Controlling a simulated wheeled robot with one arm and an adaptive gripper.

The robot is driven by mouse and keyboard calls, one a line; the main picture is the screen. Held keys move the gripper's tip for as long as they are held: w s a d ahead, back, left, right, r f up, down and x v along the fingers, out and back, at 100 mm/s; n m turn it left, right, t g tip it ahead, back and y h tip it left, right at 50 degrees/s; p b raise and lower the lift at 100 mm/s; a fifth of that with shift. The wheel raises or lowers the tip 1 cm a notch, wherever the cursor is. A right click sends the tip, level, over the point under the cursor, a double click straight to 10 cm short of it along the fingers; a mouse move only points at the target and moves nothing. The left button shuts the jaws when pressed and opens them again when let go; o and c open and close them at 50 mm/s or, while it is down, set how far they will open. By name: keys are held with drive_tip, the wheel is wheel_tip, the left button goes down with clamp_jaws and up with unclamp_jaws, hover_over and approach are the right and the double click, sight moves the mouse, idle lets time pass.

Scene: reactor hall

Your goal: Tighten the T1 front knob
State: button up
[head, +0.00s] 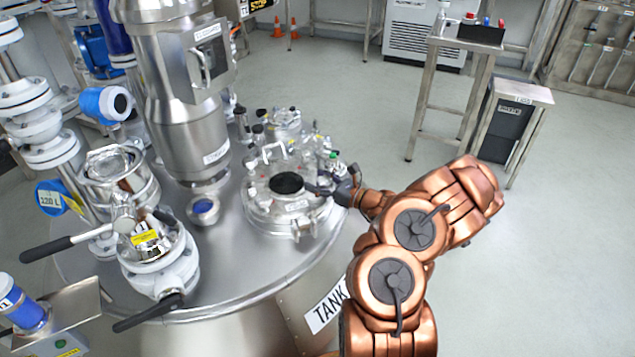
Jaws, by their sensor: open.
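The tank top carries a round steel lid (262,208) with a dark round piece (286,183) at its middle. Small metal clamps or knobs sit around the lid's rim, one of them at the front (302,228). No label shows which one is the T1 front knob. My gripper (318,188) reaches in from the right, over or beside the lid's right side. It is open and small in the picture. I cannot tell whether its fingers touch anything, and I see nothing held in it.
A tall steel column (185,110) stands on the tank left of the lid. A valve with a long black handle (70,243) and white flanged pipes (35,120) crowd the left. A steel side table (465,45) stands at the back right. The floor right of the tank is clear.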

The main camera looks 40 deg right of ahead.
drive_tip(key=c, duration=1)
